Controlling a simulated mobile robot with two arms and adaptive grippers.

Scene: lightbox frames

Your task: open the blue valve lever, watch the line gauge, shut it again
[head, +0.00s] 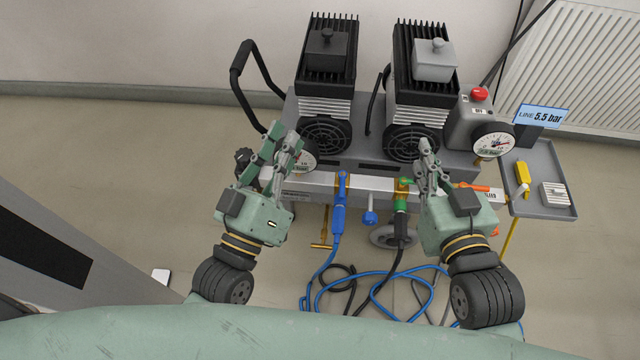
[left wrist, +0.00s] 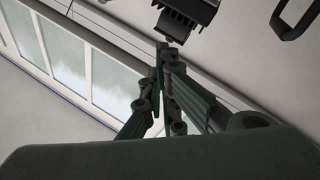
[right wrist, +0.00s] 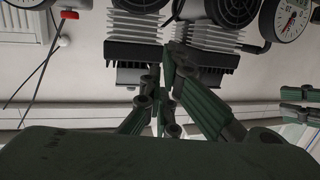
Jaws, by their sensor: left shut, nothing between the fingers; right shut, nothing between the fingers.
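A blue lever-like fitting (head: 340,190) hangs down from the silver manifold bar (head: 315,183) at the front of the compressor; a blue hose runs below it. I cannot tell lever from hose coupling there. A dial gauge (head: 493,140) sits at the right, beside a blue label reading LINE 5.5 bar (head: 541,116). A second gauge (head: 304,161) is partly hidden by my left gripper (head: 284,136). That gripper is shut and empty, left of the blue fitting. My right gripper (head: 425,150) is shut and empty, right of the blue fitting, before the right motor's fan.
A green coupling (head: 401,200) and a blue knob (head: 370,216) are on the manifold. An orange-red lever (head: 474,187) is at its right end. A grey side tray (head: 545,205) holds a yellow item (head: 522,178). Hoses (head: 375,290) tangle on the floor.

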